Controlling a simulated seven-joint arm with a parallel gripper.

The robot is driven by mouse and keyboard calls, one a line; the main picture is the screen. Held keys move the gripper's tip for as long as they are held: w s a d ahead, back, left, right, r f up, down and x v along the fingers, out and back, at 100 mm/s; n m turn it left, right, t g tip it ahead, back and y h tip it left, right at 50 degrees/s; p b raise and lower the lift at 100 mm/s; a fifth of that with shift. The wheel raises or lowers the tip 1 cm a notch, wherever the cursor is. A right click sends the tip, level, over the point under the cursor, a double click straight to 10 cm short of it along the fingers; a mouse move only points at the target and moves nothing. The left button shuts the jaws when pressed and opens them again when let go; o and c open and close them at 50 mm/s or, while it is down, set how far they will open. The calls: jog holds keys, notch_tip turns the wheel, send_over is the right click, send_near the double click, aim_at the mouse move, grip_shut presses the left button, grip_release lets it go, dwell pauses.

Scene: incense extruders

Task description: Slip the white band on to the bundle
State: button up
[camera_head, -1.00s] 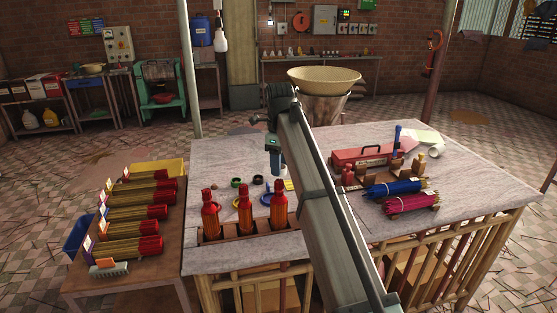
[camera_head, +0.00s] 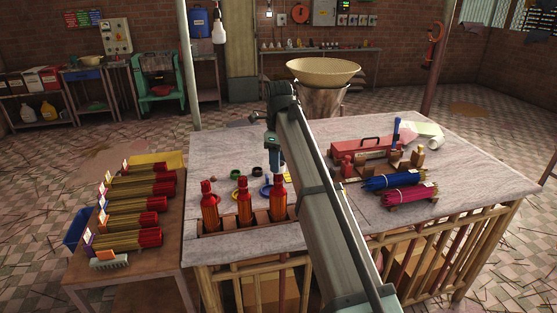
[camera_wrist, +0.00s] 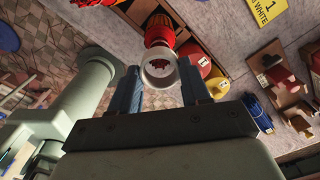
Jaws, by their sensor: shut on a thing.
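My gripper (camera_wrist: 161,90) is shut on the white band (camera_wrist: 146,80), a short ring between the two fingertips in the wrist view. The rightmost red upright bundle (camera_head: 278,204) stands in the wooden holder at the table's front. My gripper (camera_head: 274,165) is directly over its top in the head view. In the wrist view the red bundle (camera_wrist: 160,30) lies beyond the band, and its jagged red end shows through the opening. I cannot tell whether the band encircles the tip or is just above it. The head view does not show the band clearly.
Two similar bundles (camera_head: 243,205) (camera_head: 209,208) stand to the left in the same holder. Blue (camera_head: 392,181) and pink bundles and a red toolbox (camera_head: 360,147) occupy the table's right.

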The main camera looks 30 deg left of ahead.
jog(key=shift+f, duration=0.35)
jog(key=shift+f, duration=1.2)
jog(key=o, duration=1.1)
jog(key=shift+c, duration=0.2)
jog(key=shift+r, duration=0.15)
jog(key=shift+r, duration=3.4)
